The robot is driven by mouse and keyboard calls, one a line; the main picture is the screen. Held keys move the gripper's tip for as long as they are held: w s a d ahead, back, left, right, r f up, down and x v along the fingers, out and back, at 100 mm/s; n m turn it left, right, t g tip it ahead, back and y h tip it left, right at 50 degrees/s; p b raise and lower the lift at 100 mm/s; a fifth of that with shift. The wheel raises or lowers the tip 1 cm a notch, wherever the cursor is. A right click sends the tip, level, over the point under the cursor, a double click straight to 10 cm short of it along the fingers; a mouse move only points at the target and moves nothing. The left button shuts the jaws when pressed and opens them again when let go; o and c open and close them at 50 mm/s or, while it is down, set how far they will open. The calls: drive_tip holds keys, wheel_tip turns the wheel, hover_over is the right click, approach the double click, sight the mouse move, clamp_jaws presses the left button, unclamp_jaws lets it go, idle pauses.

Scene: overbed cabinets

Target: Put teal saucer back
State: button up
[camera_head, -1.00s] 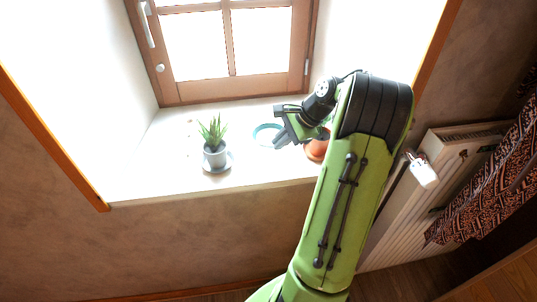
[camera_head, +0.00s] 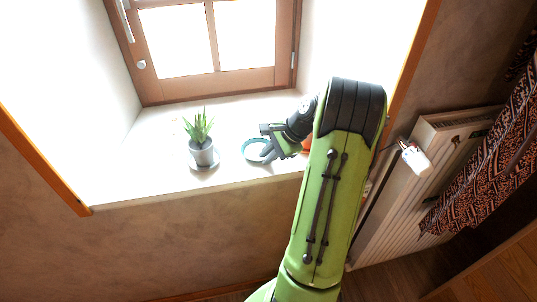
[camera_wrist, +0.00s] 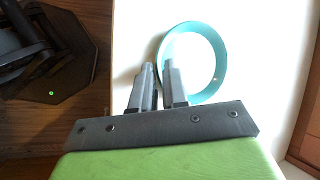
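The teal saucer (camera_head: 246,152) sits on the white window sill, right of the potted plant. It shows in the wrist view as a round teal rim (camera_wrist: 222,55) around a pale middle. My gripper (camera_head: 268,152) is at the saucer's right side in the head view and hides part of it. In the wrist view its two fingers (camera_wrist: 159,68) are apart with a narrow gap. The saucer's near rim runs at the fingertips, with one finger overlapping the inside of the ring. I cannot tell whether they touch it.
A grey-potted spiky plant (camera_head: 201,152) stands on its own saucer to the left on the sill (camera_head: 150,180). An orange pot (camera_head: 306,146) is mostly hidden behind my arm. The wooden window (camera_head: 210,85) is behind; a radiator (camera_head: 400,200) is at the right.

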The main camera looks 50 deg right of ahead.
drive_tip(key=p+v, duration=0.5)
drive_tip(key=v, duration=0.7)
drive_tip(key=w+a+r+n+g+h, duration=0.1)
drive_tip(key=a+r+n, duration=0.4)
drive_tip(key=a, duration=0.6)
drive_tip(key=w+a+r+n+g+h, duration=0.1)
drive_tip(key=a+r+n, duration=0.35)
drive_tip(key=a, duration=0.75)
drive_tip(key=s+a+f+n+t+h, duration=0.1)
drive_tip(key=s+a+n+t, duration=0.1)
drive_tip(key=s+a+n, duration=0.6)
drive_tip(key=s+n, duration=0.3)
drive_tip(key=s, duration=0.1)
drive_tip(key=shift+s+f, duration=0.15)
drive_tip(key=shift+f, duration=0.25)
